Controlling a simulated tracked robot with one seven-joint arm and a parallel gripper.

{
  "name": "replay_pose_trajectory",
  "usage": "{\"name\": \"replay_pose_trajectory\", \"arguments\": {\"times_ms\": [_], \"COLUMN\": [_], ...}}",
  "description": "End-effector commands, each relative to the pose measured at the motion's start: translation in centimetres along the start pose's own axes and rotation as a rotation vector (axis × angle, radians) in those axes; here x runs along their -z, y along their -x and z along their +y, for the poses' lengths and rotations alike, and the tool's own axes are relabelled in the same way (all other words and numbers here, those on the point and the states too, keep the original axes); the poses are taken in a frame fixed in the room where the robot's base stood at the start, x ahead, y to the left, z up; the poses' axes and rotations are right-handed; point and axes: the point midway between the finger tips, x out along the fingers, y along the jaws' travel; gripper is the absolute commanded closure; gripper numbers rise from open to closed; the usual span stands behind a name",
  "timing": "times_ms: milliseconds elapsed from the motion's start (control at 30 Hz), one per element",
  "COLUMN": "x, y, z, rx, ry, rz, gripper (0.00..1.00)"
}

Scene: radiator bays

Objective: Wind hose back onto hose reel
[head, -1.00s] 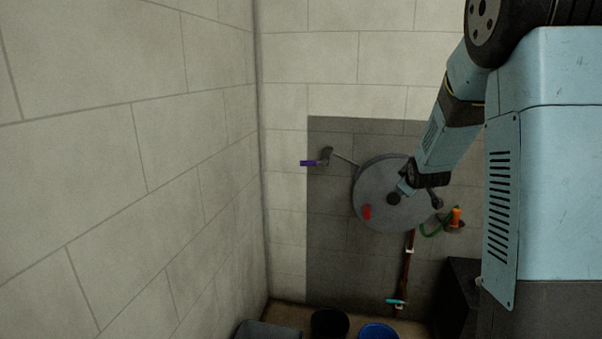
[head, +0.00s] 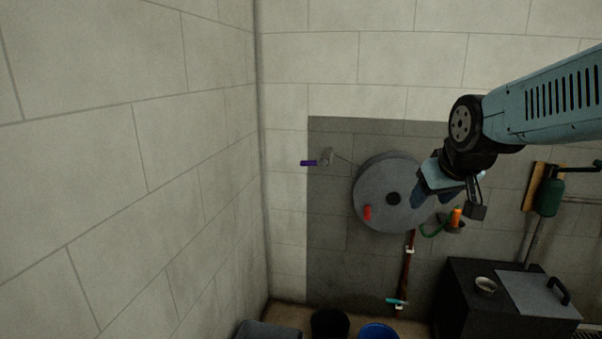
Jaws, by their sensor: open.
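The hose reel is a round grey disc (head: 380,185) on the dark grey wall panel, with a dark hub (head: 393,198) and a red knob (head: 367,212) at its lower left. A green hose (head: 432,231) shows below right of the disc, with an orange nozzle (head: 456,217) beside it. My gripper (head: 446,205) is open and appears empty, in front of the reel's right edge in the picture. It hides part of that edge. Its distance from the reel cannot be told. No hose winding shows on the disc's face.
A red pipe (head: 406,270) with a teal-handled valve (head: 396,301) runs down below the reel. A purple-handled fitting (head: 309,163) is left of it. A black cabinet (head: 455,300) stands lower right; a blue bucket (head: 378,332) and a black bucket (head: 330,323) are on the floor.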

Motion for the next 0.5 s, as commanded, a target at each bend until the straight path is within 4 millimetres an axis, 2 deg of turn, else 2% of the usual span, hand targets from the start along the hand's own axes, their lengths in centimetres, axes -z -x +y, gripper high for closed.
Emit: {"name": "replay_pose_trajectory", "arguments": {"times_ms": [100, 300, 500], "x": [-3.0, -7.4, -9.6], "y": [2.6, 5.6, 6.8], "z": [-1.3, -3.1, -3.9], "rx": [0.012, 0.021, 0.020], "ry": [-0.051, -0.121, -0.154], "rz": [-0.040, -0.107, -0.141], "gripper": [0.43, 0.43, 0.43]}}
